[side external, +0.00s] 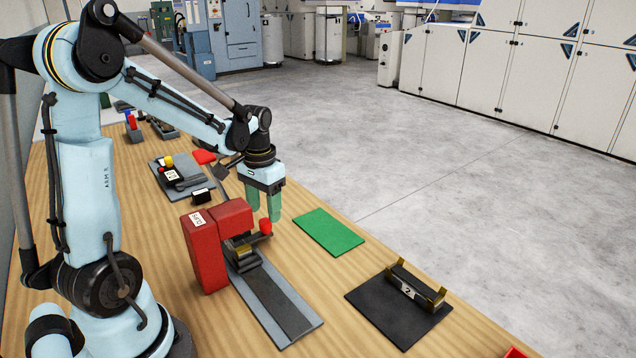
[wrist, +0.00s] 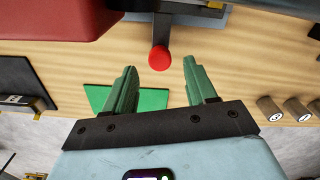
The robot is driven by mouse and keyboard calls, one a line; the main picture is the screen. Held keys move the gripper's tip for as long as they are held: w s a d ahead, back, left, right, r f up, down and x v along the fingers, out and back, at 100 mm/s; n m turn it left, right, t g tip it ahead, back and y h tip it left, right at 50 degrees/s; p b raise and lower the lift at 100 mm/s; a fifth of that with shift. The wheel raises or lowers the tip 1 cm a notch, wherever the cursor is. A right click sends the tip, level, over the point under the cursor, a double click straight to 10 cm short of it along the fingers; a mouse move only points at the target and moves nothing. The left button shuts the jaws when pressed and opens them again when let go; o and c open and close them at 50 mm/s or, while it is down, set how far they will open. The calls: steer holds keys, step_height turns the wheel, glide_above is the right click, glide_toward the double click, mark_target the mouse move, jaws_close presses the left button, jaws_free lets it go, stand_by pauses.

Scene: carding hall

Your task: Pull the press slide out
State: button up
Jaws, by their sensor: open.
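The red press (side external: 208,250), with a white label, stands on the bench with a long grey rail (side external: 275,303) running forward from it. A carriage with a brass-coloured block (side external: 245,254) sits at the rail's press end, under the red head. A red ball knob (side external: 265,226) sticks out from it on a dark bar; in the wrist view the knob (wrist: 160,58) is on the end of a grey bar (wrist: 162,30). My gripper (side external: 264,217) is open and empty. Its green fingers (wrist: 160,68) point down beside the knob, which appears just beyond and between the fingertips, apart from both.
A green mat (side external: 328,232) lies right of the press. A black mat (side external: 398,308) with a brass-ended holder (side external: 415,286) is at the front right. A grey fixture (side external: 180,177) stands behind the press. Several cylinders (wrist: 285,110) show in the wrist view. Bare wood lies between mats and rail.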

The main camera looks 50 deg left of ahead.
steer(key=shift+f, duration=1.45)
steer(key=shift+c, duration=0.3)
jaws_close()
